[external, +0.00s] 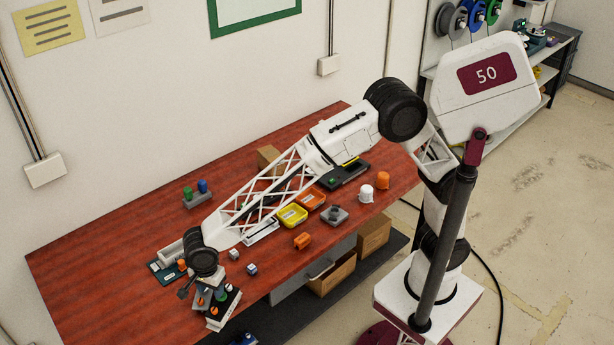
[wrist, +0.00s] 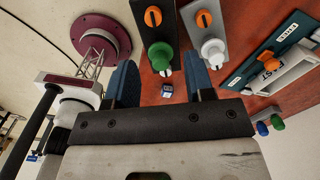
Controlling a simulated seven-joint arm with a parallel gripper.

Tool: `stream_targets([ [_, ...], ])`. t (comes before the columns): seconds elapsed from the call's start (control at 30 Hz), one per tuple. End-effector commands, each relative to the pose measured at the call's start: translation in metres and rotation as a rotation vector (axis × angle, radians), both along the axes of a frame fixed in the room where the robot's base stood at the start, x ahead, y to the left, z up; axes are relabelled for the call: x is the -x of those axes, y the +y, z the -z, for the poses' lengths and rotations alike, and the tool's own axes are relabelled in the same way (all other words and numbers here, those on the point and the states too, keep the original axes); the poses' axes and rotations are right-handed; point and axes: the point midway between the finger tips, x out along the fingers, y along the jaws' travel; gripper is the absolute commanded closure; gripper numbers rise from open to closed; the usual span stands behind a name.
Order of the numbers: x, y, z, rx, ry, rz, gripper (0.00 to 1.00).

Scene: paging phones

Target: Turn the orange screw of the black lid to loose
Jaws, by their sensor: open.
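In the wrist view, a black lid (wrist: 137,32) lies on the red table ahead of my gripper. It carries an orange screw (wrist: 153,17) with a slot and a green knob (wrist: 161,56) nearer to me. My gripper (wrist: 163,72) is open, its two blue fingers apart with nothing held between them. The orange screw is beyond the fingertips and apart from them. In the external view, my gripper (external: 203,292) is low over the table's front-left part, where the wrist and fingers hide much of the lid area.
Right of the black lid, a grey lid (wrist: 224,28) has another orange screw (wrist: 204,18) and a white knob (wrist: 213,52). A teal panel (wrist: 262,57) lies farther right. A small blue-and-white cube (wrist: 167,89) is between the fingers' lines. The table's left part (external: 90,265) is clear.

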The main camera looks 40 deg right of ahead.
Motion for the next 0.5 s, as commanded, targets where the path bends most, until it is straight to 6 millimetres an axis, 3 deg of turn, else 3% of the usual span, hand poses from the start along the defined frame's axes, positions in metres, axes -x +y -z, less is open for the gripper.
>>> stream_targets([
  [0.17, 0.0114, 0.0111, 0.0023, 0.004, 0.000, 0.007, 0.51],
  [0.5, 0.0117, 0.0114, 0.0025, 0.004, 0.000, 0.008, 0.51],
])
